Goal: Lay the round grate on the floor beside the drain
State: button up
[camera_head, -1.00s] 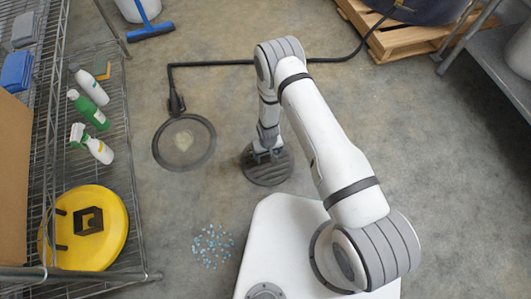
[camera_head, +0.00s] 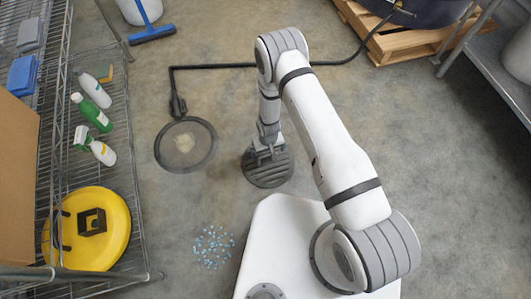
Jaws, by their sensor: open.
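The round grate (camera_head: 268,173) is a dark grey slatted disc. It appears to lie flat on the floor, to the right of the drain and apart from it. The drain (camera_head: 186,145) is a dark-rimmed round recess with a pale patch in its middle. My gripper (camera_head: 265,156) points down over the far part of the grate, with its jaws open. Its fingertips are small here, and I cannot tell whether they touch the grate.
A black hose (camera_head: 235,67) ends at the drain's far rim. Blue bits (camera_head: 213,247) are scattered on the near floor. A wire rack (camera_head: 115,170) with bottles and a yellow round lid (camera_head: 112,245) stands left. A wooden pallet (camera_head: 430,42) is at far right. Floor right of the grate is clear.

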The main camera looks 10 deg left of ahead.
notch_tip(320, 180, up, 8)
jog(key=p, duration=0.2)
jog(key=w+d+r+m, duration=0.15)
jog(key=d+r, duration=0.25)
jog(key=r, duration=0.7)
jog(key=w+d+r+m, duration=0.15)
jog(key=d+r, duration=0.35)
jog(key=r, duration=0.5)
jog(key=w+d+r, duration=0.2)
jog(key=d+r, duration=0.2)
jog(key=r, duration=0.7)
jog(key=s+d+r+m, duration=0.1)
jog(key=s+d+r, duration=0.5)
jog(key=s+r, duration=0.2)
jog(key=s+d+r+m+t, duration=0.1)
jog(key=s+d+r+m, duration=0.1)
jog(key=s+d+r, duration=0.4)
jog(key=s+r, duration=0.3)
jog(key=s, duration=0.1)
jog(key=shift+s+d+r, duration=0.15)
jog(key=shift+d, duration=0.25)
jog(key=shift+r, duration=0.15)
